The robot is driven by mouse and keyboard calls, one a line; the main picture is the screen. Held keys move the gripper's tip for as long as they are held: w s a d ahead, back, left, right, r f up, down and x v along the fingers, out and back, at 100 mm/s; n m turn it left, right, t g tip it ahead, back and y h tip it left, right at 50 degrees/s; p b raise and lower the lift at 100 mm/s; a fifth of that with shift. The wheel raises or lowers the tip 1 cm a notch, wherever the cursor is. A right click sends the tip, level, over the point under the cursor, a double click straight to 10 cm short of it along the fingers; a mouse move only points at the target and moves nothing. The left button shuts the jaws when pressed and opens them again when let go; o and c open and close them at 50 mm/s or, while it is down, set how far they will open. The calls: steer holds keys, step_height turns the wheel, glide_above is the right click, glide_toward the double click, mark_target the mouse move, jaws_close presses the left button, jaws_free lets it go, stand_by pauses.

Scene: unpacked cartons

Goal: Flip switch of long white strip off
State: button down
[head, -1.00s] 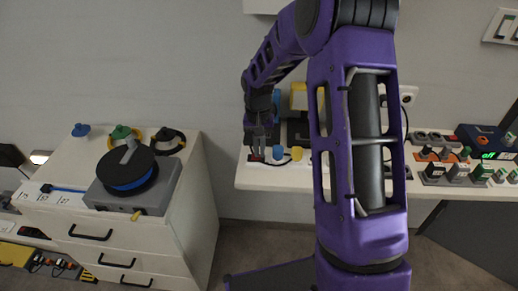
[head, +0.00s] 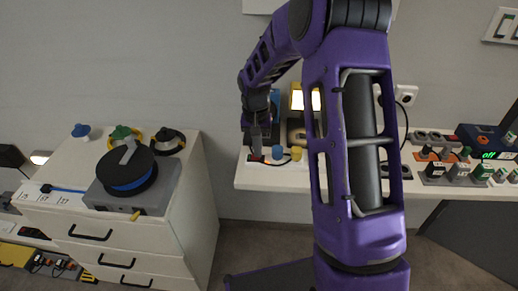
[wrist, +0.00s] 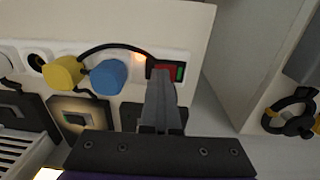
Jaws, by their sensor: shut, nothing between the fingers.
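The long white strip (wrist: 196,60) runs along the top of the wrist view, with a yellow plug (wrist: 63,73) and a blue plug (wrist: 108,77) in it. Its switch (wrist: 168,71) is red with a green part at the right end. A small orange light glows on the strip, left of the switch. My gripper (wrist: 160,76) is shut and empty, its tips over the left part of the switch; I cannot tell whether they touch. In the head view my gripper (head: 256,150) points down at the strip's left end, and my arm hides part of the strip.
A yellow lamp (head: 297,99) shines behind the strip on the white shelf (head: 247,183). More strips and plugs (head: 460,172) lie at right. A drawer cabinet (head: 140,262) with a cable reel (head: 127,170) stands at left, across a gap.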

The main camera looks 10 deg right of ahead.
mark_target(251, 158)
step_height(251, 158, up, 14)
steer(key=p, duration=0.4)
stand_by(0.3)
steer(key=shift+w+a+r+h+p, duration=0.1)
steer(key=shift+w+a+h+p, duration=0.15)
steer(key=shift+a+p, duration=0.3)
steer(key=shift+w+a+h+p, duration=0.15)
steer(key=shift+a+h+p, duration=0.15)
steer(key=shift+p, duration=0.35)
steer(key=f, duration=0.4)
steer(key=d+f, duration=0.1)
steer(key=f, duration=0.9)
steer(key=shift+s+d, duration=0.25)
